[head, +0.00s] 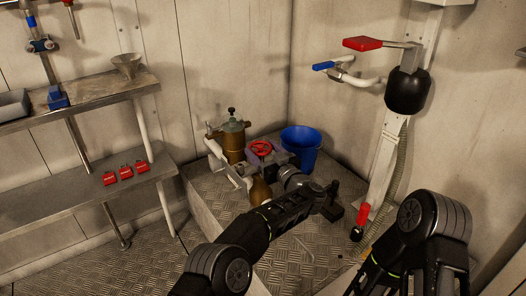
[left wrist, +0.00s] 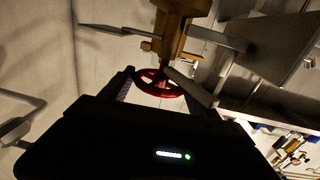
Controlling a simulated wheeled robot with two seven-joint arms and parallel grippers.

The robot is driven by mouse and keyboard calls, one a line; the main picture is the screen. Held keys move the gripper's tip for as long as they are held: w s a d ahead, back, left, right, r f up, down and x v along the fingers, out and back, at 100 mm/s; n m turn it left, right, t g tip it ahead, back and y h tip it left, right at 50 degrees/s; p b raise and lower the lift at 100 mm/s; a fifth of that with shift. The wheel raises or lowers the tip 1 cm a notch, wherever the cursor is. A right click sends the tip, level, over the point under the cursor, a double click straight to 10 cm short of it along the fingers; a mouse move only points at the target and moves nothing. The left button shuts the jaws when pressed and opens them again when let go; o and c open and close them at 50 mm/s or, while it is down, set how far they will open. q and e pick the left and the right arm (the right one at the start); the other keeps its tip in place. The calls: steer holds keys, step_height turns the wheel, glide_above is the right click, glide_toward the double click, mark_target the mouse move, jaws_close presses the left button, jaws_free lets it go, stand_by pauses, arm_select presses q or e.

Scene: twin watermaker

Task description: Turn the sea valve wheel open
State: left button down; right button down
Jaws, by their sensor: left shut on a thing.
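The sea valve's red wheel (head: 260,148) sits beside a brass housing (head: 234,142) on the raised plated step in the corner. In the left wrist view the red wheel (left wrist: 158,83) lies on the end of a brass valve body (left wrist: 180,22). My left gripper (head: 274,155) is at the wheel, partly hidden by its own wrist in the head view. In the left wrist view its two fingers (left wrist: 163,92) stand on either side of the wheel and are shut on it.
A blue bucket (head: 301,147) stands just behind the valve. At the right is a white post (head: 387,165) with a red-handled lever (head: 363,44), a blue-handled tap (head: 324,66) and a hose. Metal shelves (head: 75,198) with red items (head: 125,173) stand at the left.

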mark_target(268, 153)
arm_select(q)
steer(key=shift+c, duration=0.9)
jaws_free()
steer(key=shift+s+d+r+p, duration=0.15)
steer(key=shift+s+d+p, duration=0.2)
steer(key=shift+s, duration=0.15)
steer(key=p+v, duration=0.1)
steer(key=v, duration=0.4)
steer(key=shift+d+p, duration=0.1)
steer(key=shift+p, duration=0.25)
steer(key=shift+s+d, duration=0.2)
steer(key=shift+s, duration=0.55)
steer(key=shift+c, duration=0.2)
